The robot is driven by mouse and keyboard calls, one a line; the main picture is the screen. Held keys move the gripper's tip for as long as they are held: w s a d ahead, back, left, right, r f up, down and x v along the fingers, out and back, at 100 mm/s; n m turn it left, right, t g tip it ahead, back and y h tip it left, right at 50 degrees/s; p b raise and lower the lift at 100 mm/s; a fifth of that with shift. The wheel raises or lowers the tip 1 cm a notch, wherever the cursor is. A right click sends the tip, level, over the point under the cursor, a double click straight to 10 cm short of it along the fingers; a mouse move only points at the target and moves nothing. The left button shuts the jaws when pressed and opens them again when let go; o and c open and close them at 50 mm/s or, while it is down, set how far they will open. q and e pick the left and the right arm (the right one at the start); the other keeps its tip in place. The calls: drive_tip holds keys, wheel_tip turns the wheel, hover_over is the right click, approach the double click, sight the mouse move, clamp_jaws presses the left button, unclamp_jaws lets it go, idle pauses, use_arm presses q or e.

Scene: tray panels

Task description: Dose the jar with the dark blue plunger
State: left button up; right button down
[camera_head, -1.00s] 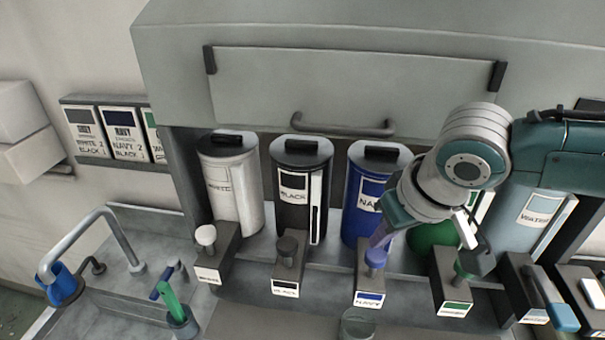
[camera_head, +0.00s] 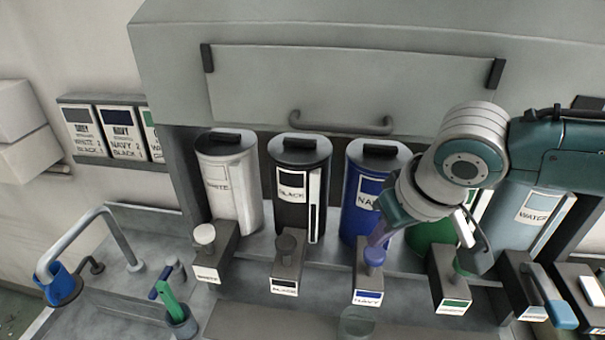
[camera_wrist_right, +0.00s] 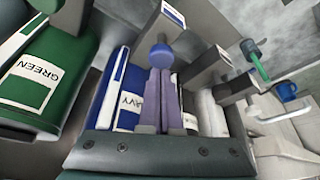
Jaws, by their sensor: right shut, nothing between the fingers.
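The dark blue plunger (camera_head: 374,257) stands on top of the navy dispenser's spout block (camera_head: 367,280), in front of the blue navy canister (camera_head: 357,215). My right gripper (camera_head: 379,237) has its purple fingers closed together just above and behind this plunger. In the right wrist view, the round blue plunger head (camera_wrist_right: 162,55) is at the tips of the closed fingers (camera_wrist_right: 161,78); I cannot tell whether they touch it. A translucent greenish jar (camera_head: 357,324) stands below the navy spout, partly hidden by it. My left gripper is not in view.
White (camera_head: 232,190) and black (camera_head: 300,195) canisters stand to the left, green (camera_head: 432,240) and water (camera_head: 530,215) ones to the right. A grey hood (camera_head: 350,80) hangs above. A sink with a tap (camera_head: 85,235) and a green-handled tool (camera_head: 168,295) are at the left.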

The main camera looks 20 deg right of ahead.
sight(377, 253)
drive_tip(key=shift+f+b, duration=0.6)
drive_tip(key=shift+f, duration=0.35)
drive_tip(key=shift+f+b, duration=0.75)
drive_tip(key=shift+f, duration=0.3)
drive_tip(key=shift+r, duration=0.15)
wheel_tip(377, 253, up, 2)
drive_tip(key=p, duration=0.2)
drive_tip(key=shift+p, duration=0.35)
drive_tip(key=shift+r+p, duration=0.95)
drive_tip(key=shift+p, duration=0.1)
drive_tip(key=shift+f, duration=0.25)
